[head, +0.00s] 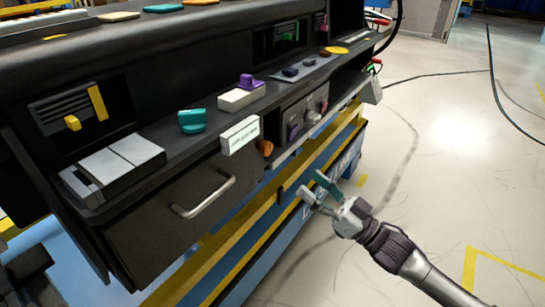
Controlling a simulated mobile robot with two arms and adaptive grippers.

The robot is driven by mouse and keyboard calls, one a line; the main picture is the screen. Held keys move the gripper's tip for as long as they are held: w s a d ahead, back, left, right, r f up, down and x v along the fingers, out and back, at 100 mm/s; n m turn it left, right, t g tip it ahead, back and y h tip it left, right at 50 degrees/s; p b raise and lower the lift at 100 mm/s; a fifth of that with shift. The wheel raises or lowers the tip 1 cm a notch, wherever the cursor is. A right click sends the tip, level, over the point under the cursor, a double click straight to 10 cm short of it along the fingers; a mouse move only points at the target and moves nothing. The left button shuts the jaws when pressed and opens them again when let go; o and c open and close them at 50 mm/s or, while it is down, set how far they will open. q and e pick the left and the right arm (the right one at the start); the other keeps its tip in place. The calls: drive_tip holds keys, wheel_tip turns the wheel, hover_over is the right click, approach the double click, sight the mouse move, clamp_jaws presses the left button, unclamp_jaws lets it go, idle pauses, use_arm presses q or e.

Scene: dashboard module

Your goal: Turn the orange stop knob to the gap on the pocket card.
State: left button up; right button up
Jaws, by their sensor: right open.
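A small orange knob (265,148) sits on the front face of the dark dashboard module, just right of a white block with dark print (241,134). The print is too small to read, and I cannot tell if this is the pocket card. The angle of the knob is hard to make out. My right gripper (316,189) is open and empty, with one teal finger and one grey finger. It is in front of the module, below and right of the orange knob, apart from it. My left gripper is not in view.
The dark dashboard (160,139) carries a teal knob (192,121), a purple knob (246,81) and a panel with a grey dial (313,117). A drawer handle (203,197) sticks out left of the orange knob. The floor at right (450,150) is open, with cables on it.

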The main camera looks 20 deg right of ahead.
sight(270, 150)
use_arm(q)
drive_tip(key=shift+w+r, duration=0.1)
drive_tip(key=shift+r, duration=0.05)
use_arm(e)
drive_tip(key=x, duration=1.1)
drive_tip(key=shift+w+a+f, duration=0.1)
drive_tip(key=shift+a, duration=0.05)
clamp_jaws()
drive_tip(key=shift+n+g, duration=0.3)
drive_tip(key=shift+n, duration=0.2)
drive_tip(key=shift+n+y, duration=0.5)
drive_tip(key=shift+n, duration=0.4)
drive_tip(key=n+g, duration=0.1)
drive_tip(key=n+g+y+p, duration=0.1)
drive_tip(key=n, duration=0.1)
drive_tip(key=shift+w+d, duration=0.1)
drive_tip(key=shift+d, duration=0.1)
drive_tip(key=n+g+y, duration=0.1)
drive_tip(key=n, duration=0.2)
drive_tip(key=shift+n+p, duration=0.3)
use_arm(q)
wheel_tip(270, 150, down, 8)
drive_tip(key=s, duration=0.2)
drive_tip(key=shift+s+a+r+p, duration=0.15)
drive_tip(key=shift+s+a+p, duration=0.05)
drive_tip(key=shift+p, duration=0.15)
use_arm(e)
drive_tip(key=shift+w+n+g+y, duration=0.1)
drive_tip(key=shift+n+g+y, duration=0.2)
drive_tip(key=shift+n+g, duration=1)
